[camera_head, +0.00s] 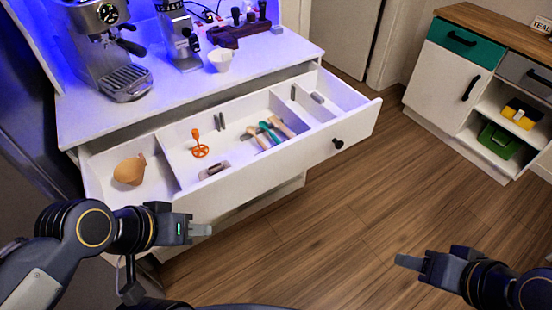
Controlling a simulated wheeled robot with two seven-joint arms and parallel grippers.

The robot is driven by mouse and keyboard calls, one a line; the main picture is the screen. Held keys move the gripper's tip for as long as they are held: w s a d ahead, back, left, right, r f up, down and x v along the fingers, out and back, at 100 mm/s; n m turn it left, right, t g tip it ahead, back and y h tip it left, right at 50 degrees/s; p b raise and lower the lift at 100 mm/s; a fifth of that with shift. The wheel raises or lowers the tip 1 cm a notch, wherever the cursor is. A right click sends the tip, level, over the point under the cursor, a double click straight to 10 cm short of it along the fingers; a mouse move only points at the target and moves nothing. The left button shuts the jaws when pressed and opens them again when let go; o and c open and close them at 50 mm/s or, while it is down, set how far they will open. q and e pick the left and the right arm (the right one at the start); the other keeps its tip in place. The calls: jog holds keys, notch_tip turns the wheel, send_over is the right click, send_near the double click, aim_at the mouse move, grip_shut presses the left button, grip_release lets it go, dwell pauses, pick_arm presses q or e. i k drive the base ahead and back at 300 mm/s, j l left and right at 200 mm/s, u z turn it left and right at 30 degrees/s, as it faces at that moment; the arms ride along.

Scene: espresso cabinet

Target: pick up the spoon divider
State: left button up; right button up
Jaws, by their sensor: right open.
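The open white drawer (360,124) holds several small items. I cannot tell for sure which is the spoon divider. Utensils with a teal handle (269,132) and pale wooden handles (283,127) lie together in the middle compartment. An orange upright tool (200,146) and a small dark-and-light piece (214,170) are to their left. My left gripper (200,229) is in front of the drawer's left end, apart from it, seen side-on; its opening is unclear. My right gripper (408,262) is open and empty over the floor at the lower right, well away from the drawer.
A tan rounded vessel (130,171) sits in the left compartment. Above the drawer, the counter (178,89) carries an espresso machine (105,50), a grinder (180,40) and a white cup (221,60). A second cabinet (445,75) stands at right. The wooden floor (330,215) between is clear.

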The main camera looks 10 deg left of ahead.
aim_at(312, 102)
jog(key=i+l+u, duration=0.1)
jog(key=i+l, duration=0.15)
jog(key=i+l+u, duration=0.25)
jog(key=i+l, duration=0.2)
jog(key=l, duration=0.2)
jog(key=i+l+u, duration=0.15)
jog(key=l, duration=0.2)
jog(key=i+l+u, duration=0.1)
jog(key=i+l, duration=0.15)
jog(key=i+l+u, duration=0.15)
jog(key=l, duration=0.35)
jog(key=i+l+u, duration=0.1)
jog(key=l, duration=0.25)
jog(key=i+l+u, duration=0.15)
jog(key=l, duration=0.3)
jog(key=i, duration=0.1)
